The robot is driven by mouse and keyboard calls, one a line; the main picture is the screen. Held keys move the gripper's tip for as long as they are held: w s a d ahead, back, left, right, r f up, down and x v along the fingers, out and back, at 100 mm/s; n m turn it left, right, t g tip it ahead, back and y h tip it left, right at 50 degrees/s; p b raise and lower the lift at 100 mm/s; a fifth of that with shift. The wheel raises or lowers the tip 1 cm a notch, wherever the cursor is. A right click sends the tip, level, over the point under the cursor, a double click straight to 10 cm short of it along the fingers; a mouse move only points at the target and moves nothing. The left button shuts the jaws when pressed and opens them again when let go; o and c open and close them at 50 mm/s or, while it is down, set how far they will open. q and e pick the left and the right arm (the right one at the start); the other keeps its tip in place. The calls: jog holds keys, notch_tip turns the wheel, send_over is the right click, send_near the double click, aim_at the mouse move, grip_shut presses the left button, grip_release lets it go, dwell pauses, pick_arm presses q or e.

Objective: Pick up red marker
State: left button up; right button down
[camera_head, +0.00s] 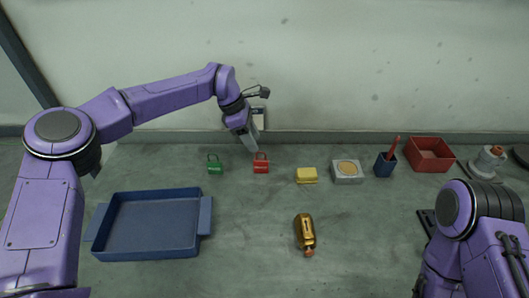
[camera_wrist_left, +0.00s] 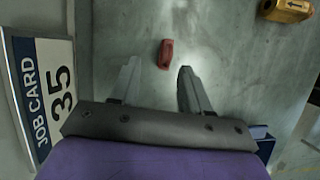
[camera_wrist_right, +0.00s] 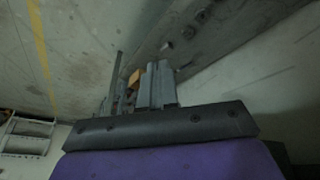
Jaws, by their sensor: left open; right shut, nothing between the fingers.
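A red marker (camera_head: 393,148) stands tilted in a dark blue cup (camera_head: 384,165) at the back right of the bench. My left gripper (camera_head: 248,145) is well to the left of the cup, above the back of the bench near a red padlock (camera_head: 261,167). In the left wrist view this gripper (camera_wrist_left: 158,78) is open and empty, with a small red thing (camera_wrist_left: 166,54), apparently that padlock, just beyond its fingertips. The marker does not show clearly there. My right gripper (camera_wrist_right: 155,85) is shut and empty in the right wrist view, away from the cup.
A green padlock (camera_head: 215,167), a yellow block (camera_head: 306,175), a grey box (camera_head: 348,178) and a red bin (camera_head: 431,162) line the back. A blue tray (camera_head: 150,250) lies front left. A brass valve (camera_head: 304,230) lies mid-bench. A job card (camera_wrist_left: 50,90) is beside the left gripper.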

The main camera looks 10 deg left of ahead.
aim_at(260, 159)
pick_arm(q)
jog(key=p+x, duration=0.1)
jog(key=x, duration=0.2)
jog(key=p+x, duration=0.2)
jog(key=x, duration=0.1)
jog(key=s+p+x, duration=0.1)
jog(key=x, duration=0.2)
jog(key=shift+s+a+f+p, duration=0.1)
jog(key=shift+f+p, duration=0.25)
jog(key=shift+p, duration=0.05)
jog(key=shift+f, duration=0.3)
grip_shut()
